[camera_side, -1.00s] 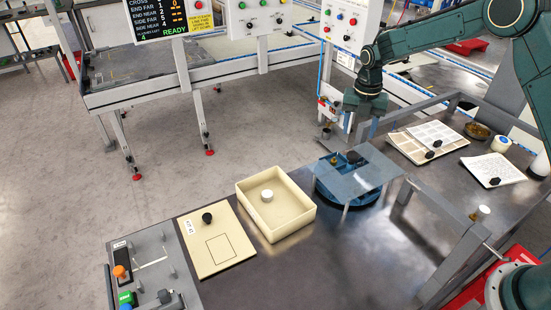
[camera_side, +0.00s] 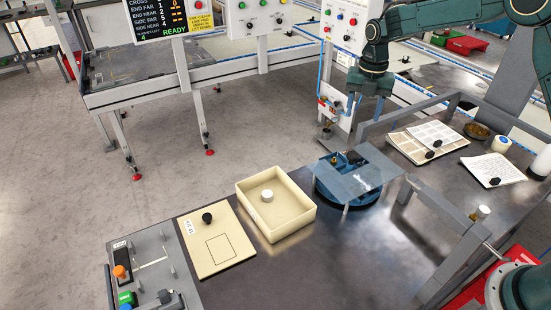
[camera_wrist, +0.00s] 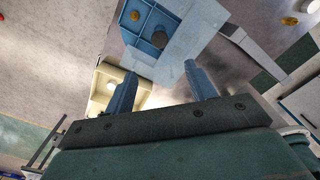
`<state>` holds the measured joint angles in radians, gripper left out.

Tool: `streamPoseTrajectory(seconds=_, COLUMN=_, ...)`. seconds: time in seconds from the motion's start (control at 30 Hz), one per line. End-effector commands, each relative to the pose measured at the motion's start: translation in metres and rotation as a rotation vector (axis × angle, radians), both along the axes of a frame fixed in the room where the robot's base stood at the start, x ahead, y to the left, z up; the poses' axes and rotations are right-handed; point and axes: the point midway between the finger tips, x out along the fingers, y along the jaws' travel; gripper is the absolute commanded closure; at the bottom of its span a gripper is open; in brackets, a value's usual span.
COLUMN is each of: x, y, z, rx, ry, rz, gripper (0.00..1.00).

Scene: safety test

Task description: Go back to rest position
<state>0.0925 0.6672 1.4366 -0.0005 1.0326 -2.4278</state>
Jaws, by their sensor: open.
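My gripper (camera_side: 366,98) hangs from my arm in the upper right of the side view, raised above and behind the blue round fixture (camera_side: 328,190). In the wrist view my gripper (camera_wrist: 160,68) has its two blue-grey fingers spread apart with nothing between them. Beyond the fingers lie the blue fixture (camera_wrist: 140,18) and its clear plate (camera_wrist: 190,40), at a distance below. No rest mark or stand shows in either view.
A cream tray (camera_side: 246,196) holding a white-topped piece stands left of the fixture. A cream board (camera_side: 235,258) with a black knob and a grey control box (camera_side: 150,247) lie further left.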

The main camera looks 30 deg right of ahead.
Motion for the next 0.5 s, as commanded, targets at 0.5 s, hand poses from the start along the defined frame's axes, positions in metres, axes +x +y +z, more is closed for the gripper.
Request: streamPoseTrajectory(seconds=0.5, x=-0.060, y=0.015, z=0.086, rx=0.021, ry=-0.106, rz=-0.481, gripper=0.45)
